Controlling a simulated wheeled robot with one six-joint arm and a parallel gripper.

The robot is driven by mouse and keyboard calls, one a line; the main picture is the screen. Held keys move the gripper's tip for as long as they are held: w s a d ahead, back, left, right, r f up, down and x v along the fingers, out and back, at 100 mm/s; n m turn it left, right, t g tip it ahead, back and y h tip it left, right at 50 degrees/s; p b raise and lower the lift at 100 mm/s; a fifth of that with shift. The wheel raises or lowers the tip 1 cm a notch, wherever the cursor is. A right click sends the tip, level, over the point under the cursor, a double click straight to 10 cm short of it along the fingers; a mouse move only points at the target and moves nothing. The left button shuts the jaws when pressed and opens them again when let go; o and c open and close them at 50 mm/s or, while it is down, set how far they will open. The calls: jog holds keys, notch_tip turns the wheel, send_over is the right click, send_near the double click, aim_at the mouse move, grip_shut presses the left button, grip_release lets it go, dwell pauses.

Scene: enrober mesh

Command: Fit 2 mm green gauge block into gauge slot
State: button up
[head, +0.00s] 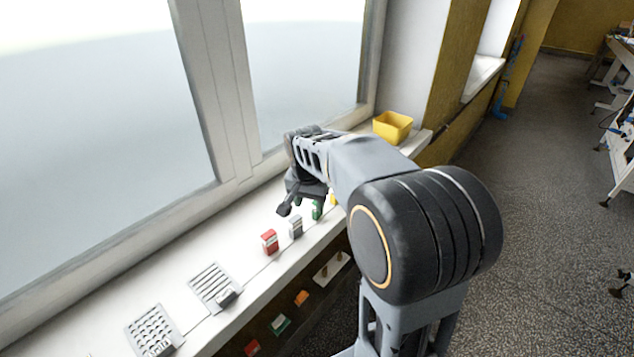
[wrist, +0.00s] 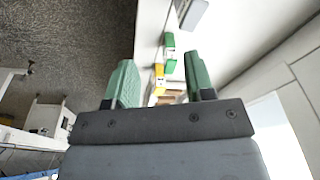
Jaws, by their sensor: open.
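The green gauge block (head: 317,210) stands on the white sill in the head view, partly hidden by my gripper. In the wrist view a green block with a pale label (wrist: 170,42) shows ahead, between the finger lines and nearer the right finger. My gripper (head: 303,205) is at the row of blocks, over the sill. In the wrist view my gripper (wrist: 160,57) has its two green fingers wide apart, with nothing held between them. I cannot tell whether the fingers reach around the block. I cannot identify the gauge slot with certainty.
Beside it on the sill are a grey block (head: 296,228), a red block (head: 269,241) and a yellow block (wrist: 159,75). Two slotted metal panels (head: 212,283) (head: 153,325) lie at left. A yellow bin (head: 392,126) stands at the back. The window borders the sill.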

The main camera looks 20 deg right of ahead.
jog(key=w+d+r+m+p, duration=0.3)
jog(key=w+r+p, duration=0.1)
jog(key=w+r, duration=0.1)
jog(key=shift+m+g+h, duration=0.3)
jog(key=f, duration=0.2)
jog(key=w+f+p, duration=0.1)
jog(key=f, duration=0.2)
jog(key=d+f, duration=0.1)
jog(key=f, duration=0.2)
jog(key=shift+w+d+p, duration=0.1)
jog(key=shift+w+p, duration=0.05)
jog(key=shift+p, duration=0.2)
jog(key=shift+w+d+f+p, duration=0.15)
jog(key=shift+f+p, duration=0.1)
jog(key=shift+f, duration=0.6)
jog(key=shift+s+d+f+p, duration=0.1)
jog(key=shift+d+f+p, duration=0.1)
jog(key=shift+f, duration=0.7)
jog(key=shift+w+d+f+p, duration=0.15)
jog(key=shift+f+p, duration=0.1)
jog(key=shift+f, duration=0.6)
jog(key=shift+c, duration=0.3)
grip_shut()
